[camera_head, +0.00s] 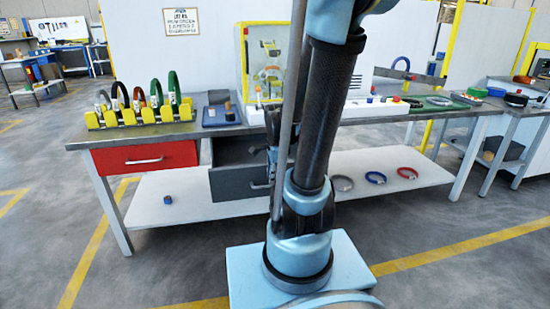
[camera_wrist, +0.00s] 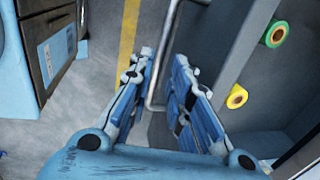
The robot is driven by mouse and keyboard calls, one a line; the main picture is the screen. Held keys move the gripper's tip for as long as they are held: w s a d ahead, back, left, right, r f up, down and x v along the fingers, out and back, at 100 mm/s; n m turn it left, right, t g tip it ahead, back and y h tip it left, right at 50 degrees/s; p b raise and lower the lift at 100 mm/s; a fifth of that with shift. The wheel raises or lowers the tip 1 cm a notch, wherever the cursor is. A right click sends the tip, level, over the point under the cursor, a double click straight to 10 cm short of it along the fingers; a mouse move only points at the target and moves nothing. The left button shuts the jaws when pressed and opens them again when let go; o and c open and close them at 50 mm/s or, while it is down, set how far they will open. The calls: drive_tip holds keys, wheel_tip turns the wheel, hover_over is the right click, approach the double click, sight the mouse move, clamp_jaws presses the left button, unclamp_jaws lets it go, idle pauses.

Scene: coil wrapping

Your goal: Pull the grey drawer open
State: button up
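The grey drawer (camera_head: 236,184) is under the bench top, right of the red drawer, and stands partly open with its dark inside showing. In the wrist view its front (camera_wrist: 215,60) runs down the right of the middle. Its metal bar handle (camera_wrist: 162,65) appears between the two fingers of my gripper (camera_wrist: 163,58). The fingers are apart, with a gap beside the bar; I cannot tell whether either touches it. A green tape roll (camera_wrist: 275,34) and a yellow one (camera_wrist: 237,97) lie inside the drawer. In the head view my arm hides most of the gripper.
The red drawer (camera_head: 145,158) is shut. A yellow rack (camera_head: 140,115) with several coils stands on the bench top. The lower shelf (camera_head: 185,203) holds a small blue object (camera_head: 168,200) and rings, including a blue one (camera_head: 375,177) and a red one (camera_head: 407,173).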

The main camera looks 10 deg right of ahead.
wheel_tip(320, 180, up, 9)
drive_tip(key=s, duration=0.1)
drive_tip(key=shift+s+f, duration=0.2)
drive_tip(key=shift+s, duration=0.1)
idle(0.4)
drive_tip(key=s+f+n, duration=0.5)
drive_tip(key=s+n, duration=0.6)
drive_tip(key=n, duration=0.7)
drive_tip(key=shift+a, duration=0.15)
